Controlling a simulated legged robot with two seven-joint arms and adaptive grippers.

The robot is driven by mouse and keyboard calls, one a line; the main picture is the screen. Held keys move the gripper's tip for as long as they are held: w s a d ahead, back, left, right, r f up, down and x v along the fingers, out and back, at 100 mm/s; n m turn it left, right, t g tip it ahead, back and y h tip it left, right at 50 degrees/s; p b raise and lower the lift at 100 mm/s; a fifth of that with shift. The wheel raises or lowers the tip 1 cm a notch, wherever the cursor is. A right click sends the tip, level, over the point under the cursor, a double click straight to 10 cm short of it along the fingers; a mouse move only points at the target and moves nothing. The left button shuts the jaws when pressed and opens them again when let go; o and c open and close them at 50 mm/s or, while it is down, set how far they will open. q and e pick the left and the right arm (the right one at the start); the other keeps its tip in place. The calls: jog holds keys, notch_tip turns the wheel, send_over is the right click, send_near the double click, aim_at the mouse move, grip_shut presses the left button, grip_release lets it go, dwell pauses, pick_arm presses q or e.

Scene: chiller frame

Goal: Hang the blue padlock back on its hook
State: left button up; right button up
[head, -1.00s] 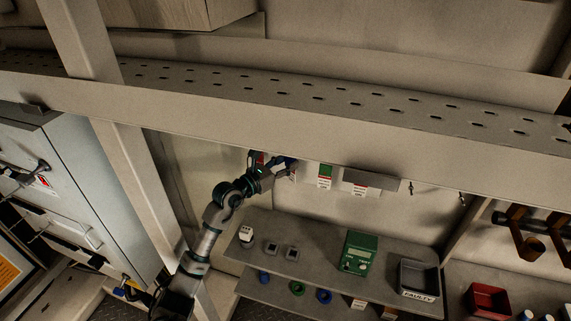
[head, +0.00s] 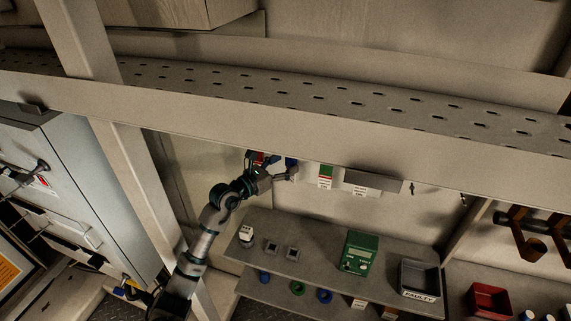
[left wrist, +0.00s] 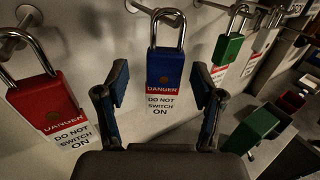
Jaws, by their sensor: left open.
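The blue padlock (left wrist: 168,68) hangs upright in the left wrist view, with its shackle over a metal hook (left wrist: 143,8) on the wall. A red and white danger tag (left wrist: 165,97) hangs below it. It also shows small and partly hidden in the head view (head: 291,162). My left gripper (left wrist: 160,84) is open, with one finger on each side of the padlock and visible gaps between. In the head view the left gripper (head: 286,171) is at the wall, under the perforated beam. My right gripper is not in view.
A red padlock (left wrist: 43,103) hangs to the left and a green padlock (left wrist: 229,47) to the right. The perforated beam (head: 300,120) passes above the arm. Below are a shelf (head: 310,242) with a green box (head: 358,253) and a grey bin (head: 419,277).

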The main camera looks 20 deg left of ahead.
pick_arm(q)
jog(key=s+a+n+t+h, duration=0.1)
jog(key=s+n+t, duration=0.2)
jog(key=s+n, duration=0.35)
jog(key=s+a+n+t, duration=0.2)
jog(key=s+n+t, duration=0.15)
jog(key=s, duration=0.55)
jog(key=s+a+f+n+y, duration=0.3)
jog(key=a+f+n+y, duration=0.35)
jog(key=n+y, duration=0.9)
jog(key=s+d+f+n+g+h, duration=0.1)
jog(key=s+f+n+g, duration=0.55)
jog(key=f, duration=0.65)
jog(key=s+d+f+n+g+h, duration=0.1)
jog(key=s+f+n+g, duration=0.6)
jog(key=f, duration=0.7)
jog(key=s+d+f+n+g+h, duration=0.1)
jog(key=s+d+f+g+h, duration=0.35)
jog(key=s, duration=0.85)
notch_tip(320, 180, down, 26)
jog(key=s+d+g+y, duration=0.1)
jog(key=s+d+g, duration=0.1)
jog(key=s+a+f, duration=0.2)
jog(key=s+f, duration=1.3)
jog(key=f, duration=0.1)
jog(key=shift+s+a+g+y, duration=0.15)
jog(key=shift+g+y, duration=0.15)
jog(key=shift+g, duration=0.05)
